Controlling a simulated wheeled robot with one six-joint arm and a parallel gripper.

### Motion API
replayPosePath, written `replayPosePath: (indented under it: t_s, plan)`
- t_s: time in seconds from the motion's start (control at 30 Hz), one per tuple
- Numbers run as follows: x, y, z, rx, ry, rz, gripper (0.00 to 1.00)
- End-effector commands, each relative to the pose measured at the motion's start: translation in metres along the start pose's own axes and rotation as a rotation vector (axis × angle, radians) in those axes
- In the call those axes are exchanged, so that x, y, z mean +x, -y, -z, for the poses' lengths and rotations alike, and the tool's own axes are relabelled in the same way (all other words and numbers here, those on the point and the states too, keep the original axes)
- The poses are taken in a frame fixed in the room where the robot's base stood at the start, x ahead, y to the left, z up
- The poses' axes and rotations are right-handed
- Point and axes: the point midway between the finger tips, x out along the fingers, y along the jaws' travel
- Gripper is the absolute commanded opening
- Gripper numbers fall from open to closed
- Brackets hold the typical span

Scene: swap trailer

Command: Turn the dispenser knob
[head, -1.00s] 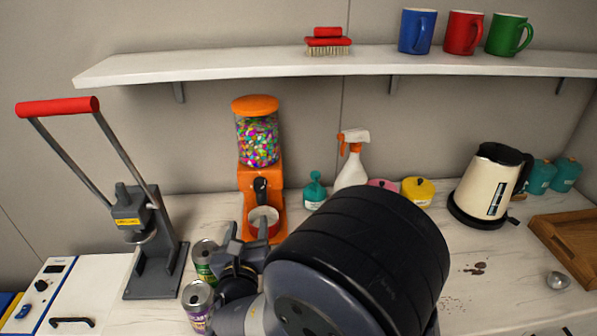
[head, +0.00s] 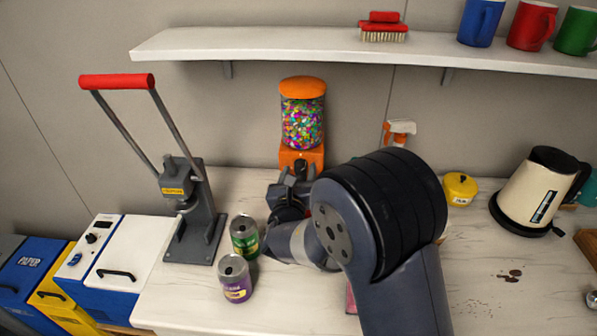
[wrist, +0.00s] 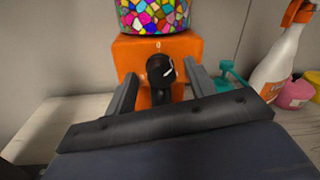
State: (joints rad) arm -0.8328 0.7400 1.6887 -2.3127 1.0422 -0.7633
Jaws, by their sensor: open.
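The orange candy dispenser (head: 302,158) stands against the back wall, its clear jar full of coloured candy. Its black knob (wrist: 159,70) with a white mark shows in the wrist view on the orange front, below a small "0". My gripper (wrist: 160,88) is open, with one finger on each side of the knob; I cannot tell if either finger touches it. In the head view my gripper (head: 292,180) is in front of the dispenser and hides its lower part and most of the knob.
A green can (head: 244,238) and a purple can (head: 234,280) stand left of my arm. A grey press with a red handle (head: 117,81) is farther left. A spray bottle (wrist: 283,60) and a teal pump bottle (wrist: 232,78) stand right of the dispenser. A shelf (head: 300,43) runs above.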

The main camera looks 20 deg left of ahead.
Motion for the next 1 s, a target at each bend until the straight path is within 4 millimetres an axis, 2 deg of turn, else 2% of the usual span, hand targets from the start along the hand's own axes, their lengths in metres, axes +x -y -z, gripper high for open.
replayPosePath:
  t_s: [0.23,0.77,1.0]
  plan:
    - [0.0003,-0.0001,0.0003,0.000,0.000,0.000,0.51]
    - [0.0001,-0.0001,0.0002,0.000,0.000,0.000,0.08]
    - [0.0001,-0.0005,0.0018,0.023,-0.002,-0.001,0.08]
